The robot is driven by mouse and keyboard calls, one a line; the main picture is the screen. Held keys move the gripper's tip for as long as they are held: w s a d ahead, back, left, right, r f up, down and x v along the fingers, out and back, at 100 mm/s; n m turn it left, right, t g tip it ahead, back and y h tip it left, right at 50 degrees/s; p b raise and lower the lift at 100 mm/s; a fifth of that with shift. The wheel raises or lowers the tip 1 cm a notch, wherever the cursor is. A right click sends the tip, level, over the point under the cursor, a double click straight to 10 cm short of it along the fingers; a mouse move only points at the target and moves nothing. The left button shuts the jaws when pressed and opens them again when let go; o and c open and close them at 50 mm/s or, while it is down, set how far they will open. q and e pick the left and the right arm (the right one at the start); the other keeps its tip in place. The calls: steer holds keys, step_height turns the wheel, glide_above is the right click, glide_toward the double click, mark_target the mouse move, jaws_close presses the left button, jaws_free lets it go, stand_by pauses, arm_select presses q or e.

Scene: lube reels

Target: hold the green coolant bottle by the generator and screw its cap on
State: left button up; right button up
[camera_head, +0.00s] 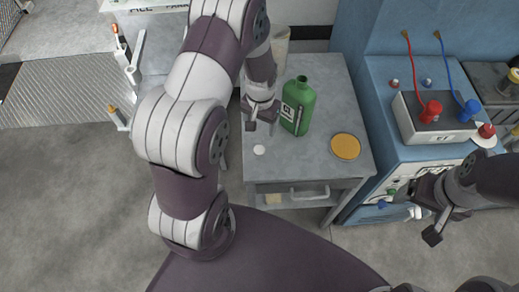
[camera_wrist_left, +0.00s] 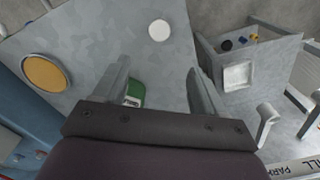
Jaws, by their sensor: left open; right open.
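The green coolant bottle (camera_head: 299,104) stands upright on the grey cart top, its neck open and a dark label on its side. Part of it shows behind my left gripper's finger in the left wrist view (camera_wrist_left: 136,89). A small white round disc, which looks like the cap (camera_head: 259,150), lies on the cart in front of the bottle; it also shows in the left wrist view (camera_wrist_left: 159,30). My left gripper (camera_head: 262,117) is open and empty, just left of the bottle. My right gripper (camera_head: 424,223) is open and empty at the right, away from the cart.
A yellow round disc (camera_head: 346,146) lies on the cart (camera_head: 300,168), right of the bottle. A blue machine (camera_head: 385,75), possibly the generator, stands right of the cart, bearing a light box (camera_head: 437,120) with red and blue plugs. The cart's front middle is clear.

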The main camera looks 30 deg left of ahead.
arm_select(q)
glide_above(260, 148)
steer(key=f, duration=0.6)
steer(key=shift+w+a+f+p, duration=0.1)
steer(key=shift+w+f+p, duration=0.05)
steer(key=shift+w+p, duration=0.2)
steer(key=shift+s+f, duration=0.1)
steer(key=f, duration=0.1)
steer(key=f+p, duration=0.1)
steer(key=f, duration=0.3)
steer(key=shift+s, duration=0.35)
steer(key=c, duration=1.1)
